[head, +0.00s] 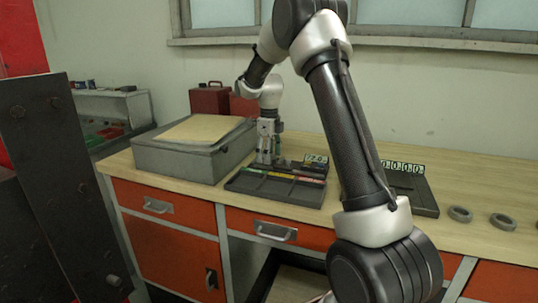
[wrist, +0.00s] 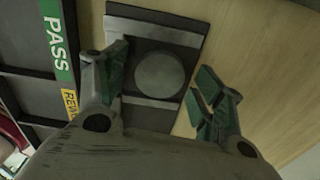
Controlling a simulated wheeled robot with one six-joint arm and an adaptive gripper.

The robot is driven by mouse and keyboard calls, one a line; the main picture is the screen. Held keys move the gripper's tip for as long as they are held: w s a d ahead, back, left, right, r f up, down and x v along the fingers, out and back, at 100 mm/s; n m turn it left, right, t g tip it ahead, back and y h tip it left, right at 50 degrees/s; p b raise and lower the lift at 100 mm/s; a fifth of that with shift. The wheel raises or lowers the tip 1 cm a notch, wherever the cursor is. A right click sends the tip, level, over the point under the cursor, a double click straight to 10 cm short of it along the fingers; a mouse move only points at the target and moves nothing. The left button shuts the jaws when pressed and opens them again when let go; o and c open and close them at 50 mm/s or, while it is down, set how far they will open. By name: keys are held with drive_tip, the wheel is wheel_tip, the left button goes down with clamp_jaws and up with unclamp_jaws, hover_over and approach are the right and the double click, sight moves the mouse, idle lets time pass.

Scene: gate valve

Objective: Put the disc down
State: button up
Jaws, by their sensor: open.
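A round grey disc (wrist: 160,74) lies flat on a dark square pad with lighter grey bars at two sides in the wrist view. My gripper (wrist: 162,76) is open, with one green-padded finger to the left of the disc and the other to the right. A clear gap shows on the right side; whether the left finger touches the disc cannot be told. In the head view my gripper (head: 267,157) points down at the back of the sorting tray (head: 250,183). The disc cannot be made out there.
The tray has a green PASS label (wrist: 57,42) and a yellow label (wrist: 70,102) beside the pad. A grey box (head: 190,158) stands left of my gripper. Two grey rings (head: 460,214) (head: 503,222) lie far right on the bench.

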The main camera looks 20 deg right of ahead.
wheel_tip(320, 180, up, 12)
drive_tip(key=s+r+n+t, duration=0.1)
drive_tip(key=s+r+n, duration=0.5)
drive_tip(key=s, duration=0.3)
drive_tip(key=s+a+r+n+t, duration=0.2)
drive_tip(key=s+n, duration=0.8)
drive_tip(key=s, duration=0.5)
drive_tip(key=s+f+n, duration=0.3)
drive_tip(key=s+n, duration=0.3)
drive_tip(key=s, duration=0.1)
drive_tip(key=s+f+n+t, duration=0.1)
drive_tip(key=s+f+n, duration=0.3)
drive_tip(key=s+n, duration=0.2)
drive_tip(key=shift+s, duration=0.7)
